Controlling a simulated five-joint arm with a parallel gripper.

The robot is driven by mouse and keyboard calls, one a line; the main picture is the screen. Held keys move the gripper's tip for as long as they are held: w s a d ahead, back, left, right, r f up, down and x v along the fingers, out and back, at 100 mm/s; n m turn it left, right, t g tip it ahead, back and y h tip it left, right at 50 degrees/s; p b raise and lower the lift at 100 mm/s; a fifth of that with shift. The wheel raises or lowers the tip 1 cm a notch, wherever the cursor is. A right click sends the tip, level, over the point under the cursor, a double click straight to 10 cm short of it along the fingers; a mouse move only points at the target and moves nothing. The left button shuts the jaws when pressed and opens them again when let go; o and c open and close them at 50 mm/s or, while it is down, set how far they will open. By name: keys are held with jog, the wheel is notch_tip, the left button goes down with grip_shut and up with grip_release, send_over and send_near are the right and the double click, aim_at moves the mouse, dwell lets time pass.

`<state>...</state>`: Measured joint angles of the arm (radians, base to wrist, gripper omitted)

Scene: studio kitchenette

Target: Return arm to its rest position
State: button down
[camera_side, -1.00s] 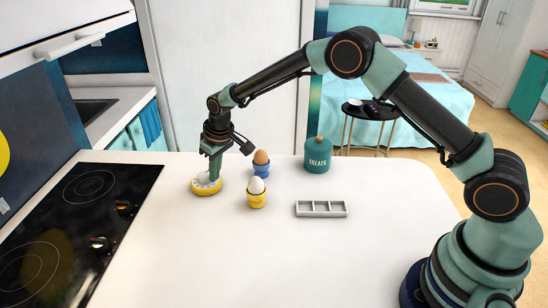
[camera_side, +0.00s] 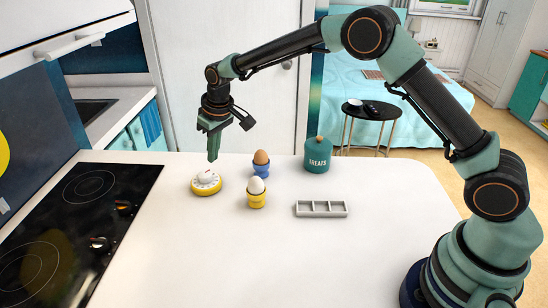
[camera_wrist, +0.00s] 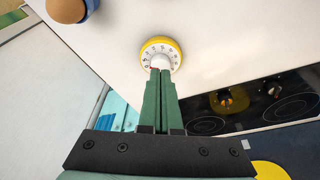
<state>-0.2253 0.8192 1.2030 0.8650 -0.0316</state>
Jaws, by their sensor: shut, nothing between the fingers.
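My gripper (camera_side: 212,158) is shut and empty, pointing down in the air above the counter. Below it on the white counter is a yellow kitchen timer (camera_side: 206,183) with a white dial. In the wrist view my gripper's fingers (camera_wrist: 163,75) lie together, their tips overlapping the near edge of the timer (camera_wrist: 177,46). The side view shows a gap between the fingertips and the timer. My arm reaches over the counter from its base at the right.
A brown egg in a blue cup (camera_side: 261,169) and a white egg in a yellow cup (camera_side: 256,199) stand right of the timer. A teal treats jar (camera_side: 317,158) and a grey divided tray (camera_side: 321,209) are farther right. A black cooktop (camera_side: 75,225) lies left. The front counter is clear.

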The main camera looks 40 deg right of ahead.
jog(key=s+d+r+m+t, duration=0.1)
jog(key=s+d+r, duration=0.3)
jog(key=s+r, duration=0.25)
jog(key=s+d+r, duration=0.4)
jog(key=s+r, duration=0.1)
jog(key=r, duration=0.3)
jog(key=s+d+m, duration=0.1)
jog(key=s+d, duration=0.1)
jog(key=s, duration=0.6)
jog(key=s+d+m+t, duration=0.1)
jog(key=s+d, duration=0.2)
jog(key=s, duration=0.5)
jog(key=shift+s+t+h, duration=0.3)
